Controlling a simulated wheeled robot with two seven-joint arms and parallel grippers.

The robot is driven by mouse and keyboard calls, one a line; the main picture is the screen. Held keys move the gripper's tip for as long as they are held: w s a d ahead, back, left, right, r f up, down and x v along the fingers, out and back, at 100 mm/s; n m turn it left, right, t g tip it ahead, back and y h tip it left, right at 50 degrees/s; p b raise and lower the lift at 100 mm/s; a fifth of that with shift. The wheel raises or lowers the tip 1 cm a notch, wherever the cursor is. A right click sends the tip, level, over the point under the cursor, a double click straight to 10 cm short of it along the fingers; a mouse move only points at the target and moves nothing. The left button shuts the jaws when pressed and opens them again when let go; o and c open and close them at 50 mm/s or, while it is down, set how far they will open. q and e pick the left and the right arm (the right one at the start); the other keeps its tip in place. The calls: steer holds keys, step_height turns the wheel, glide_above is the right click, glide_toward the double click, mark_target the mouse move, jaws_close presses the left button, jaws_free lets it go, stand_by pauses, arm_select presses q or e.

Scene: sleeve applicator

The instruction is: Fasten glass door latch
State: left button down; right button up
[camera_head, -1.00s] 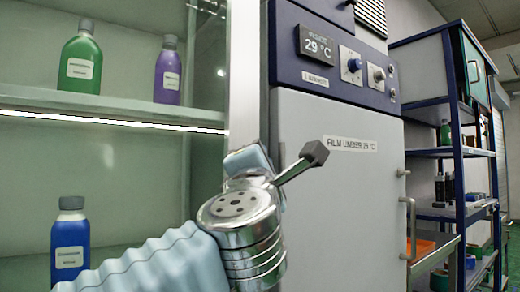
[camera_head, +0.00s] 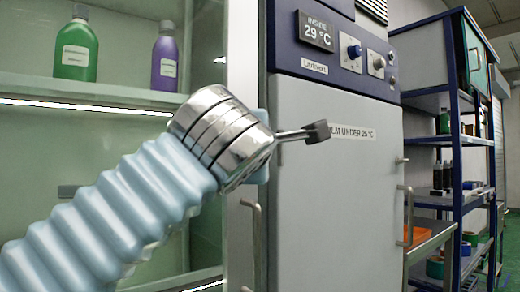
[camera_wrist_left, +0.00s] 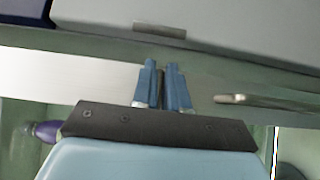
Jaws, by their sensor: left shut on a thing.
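The latch lever (camera_head: 300,134), a metal rod with a dark knob, sticks out to the right from behind my left wrist, nearly level. A dark grey bar (camera_wrist_left: 160,31), perhaps its knob, shows beyond the fingers in the wrist view. My left gripper (camera_wrist_left: 164,85) has its blue fingers close together on a thin dark part, seemingly the lever. In the head view my sleeved arm and chrome wrist hide the fingers and the latch base. The white frame (camera_head: 242,50) of the glass door stands behind my wrist. My right gripper is out of view.
A vertical metal door handle (camera_head: 254,238) is below my wrist. Green (camera_head: 76,50) and purple (camera_head: 165,60) bottles stand on the cabinet shelf (camera_head: 110,93). A grey unit (camera_head: 335,200) with a 29 °C display is close on the right, with a shelving rack (camera_head: 458,120) beyond it.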

arm_select(q)
steer(key=shift+w+a, duration=0.1)
steer(key=shift+a, duration=0.05)
steer(key=c, duration=1.2)
jaws_free()
steer(key=shift+w, duration=0.1)
steer(key=shift+o, duration=0.2)
steer(key=shift+s, duration=0.4)
steer(key=s+a+b, duration=0.1)
steer(key=s+a, duration=0.1)
steer(key=s, duration=1.1)
